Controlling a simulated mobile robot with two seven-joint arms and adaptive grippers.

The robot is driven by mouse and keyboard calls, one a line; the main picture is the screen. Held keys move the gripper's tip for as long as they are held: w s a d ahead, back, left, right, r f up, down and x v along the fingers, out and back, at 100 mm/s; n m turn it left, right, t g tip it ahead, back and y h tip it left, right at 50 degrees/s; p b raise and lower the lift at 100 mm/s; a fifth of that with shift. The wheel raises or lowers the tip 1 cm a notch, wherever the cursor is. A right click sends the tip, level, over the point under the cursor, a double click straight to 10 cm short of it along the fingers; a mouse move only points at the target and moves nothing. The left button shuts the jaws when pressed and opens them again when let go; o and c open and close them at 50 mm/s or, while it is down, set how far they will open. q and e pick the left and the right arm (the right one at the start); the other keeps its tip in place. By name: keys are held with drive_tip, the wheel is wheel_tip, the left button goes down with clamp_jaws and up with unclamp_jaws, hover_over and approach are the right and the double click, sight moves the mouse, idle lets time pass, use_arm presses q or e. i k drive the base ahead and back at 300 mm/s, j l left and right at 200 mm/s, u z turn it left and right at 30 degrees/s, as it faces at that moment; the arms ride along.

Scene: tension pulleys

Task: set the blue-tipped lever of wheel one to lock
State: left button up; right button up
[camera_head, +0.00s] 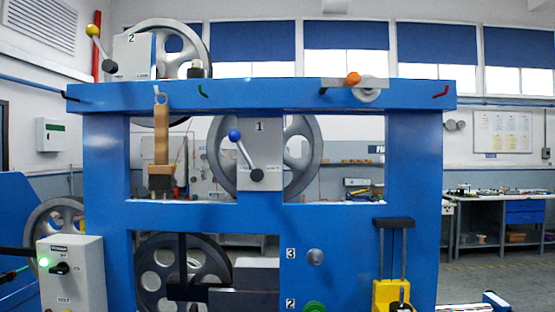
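The blue-tipped lever (242,149) is on the grey plate labelled 1 (261,128) in the upper opening of the blue frame. Its blue ball (235,135) points up and to the left from a pivot at the plate's lower middle. Wheel one (304,155) is a grey spoked wheel behind that plate, partly hidden by it and by the frame. The small lettering under the lever is too small to read here. Neither of my grippers shows clearly in the head view.
A yellow-tipped lever (93,31) is by wheel two (180,45) on top. The blue frame (260,95) surrounds the opening. A wooden-handled brush (161,136) hangs left of plate 1. A control box (72,275) with a green light is lower left. An orange knob (353,79) is upper right.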

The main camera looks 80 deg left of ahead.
sight(257, 175)
drive_tip(key=u, duration=2.75)
